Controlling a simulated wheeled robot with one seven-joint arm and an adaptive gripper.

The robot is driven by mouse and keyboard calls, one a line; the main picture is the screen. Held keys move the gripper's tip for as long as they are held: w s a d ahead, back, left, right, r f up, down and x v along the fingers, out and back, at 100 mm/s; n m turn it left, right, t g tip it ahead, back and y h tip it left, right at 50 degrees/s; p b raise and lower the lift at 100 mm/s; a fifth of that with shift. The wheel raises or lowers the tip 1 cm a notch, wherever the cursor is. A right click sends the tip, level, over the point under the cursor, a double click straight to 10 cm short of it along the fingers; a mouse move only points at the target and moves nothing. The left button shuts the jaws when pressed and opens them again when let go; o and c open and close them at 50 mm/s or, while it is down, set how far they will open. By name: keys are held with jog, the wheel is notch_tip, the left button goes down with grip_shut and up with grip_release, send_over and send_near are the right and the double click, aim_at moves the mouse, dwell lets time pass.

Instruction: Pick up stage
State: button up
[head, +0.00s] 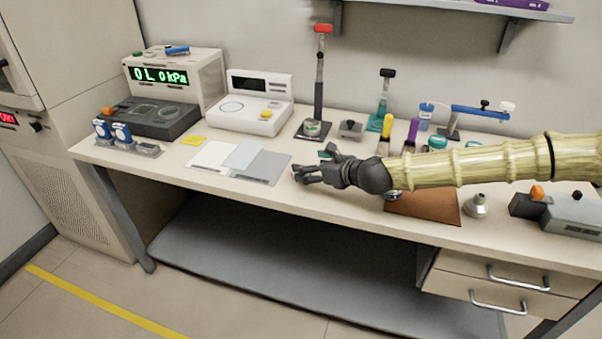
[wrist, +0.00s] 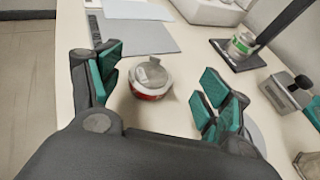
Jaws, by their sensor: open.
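A small round piece with a grey metal top and a red band (wrist: 151,80), likely the stage, stands on the bench in the wrist view. My gripper (head: 311,164) is open, and its teal-padded fingers are on either side of this piece in the wrist view. I see bench surface between the piece and the pads, so it is not gripped.
Grey and white sheets (head: 262,167) lie left of my gripper. The tall red-topped stand (head: 319,85) and a small grey block (head: 351,129) stand behind. A brown mat (head: 430,207) and a metal cone (head: 476,206) are to the right. The bench's front edge is close.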

jog(key=shift+w+a+f, duration=0.2)
jog(key=shift+w+a, duration=0.1)
jog(key=shift+a, duration=0.2)
jog(key=shift+p+x, duration=0.35)
jog(key=shift+x, duration=1.95)
jog(key=shift+s+a, duration=0.1)
jog(key=shift+s, duration=0.05)
jog(key=c, duration=1.2)
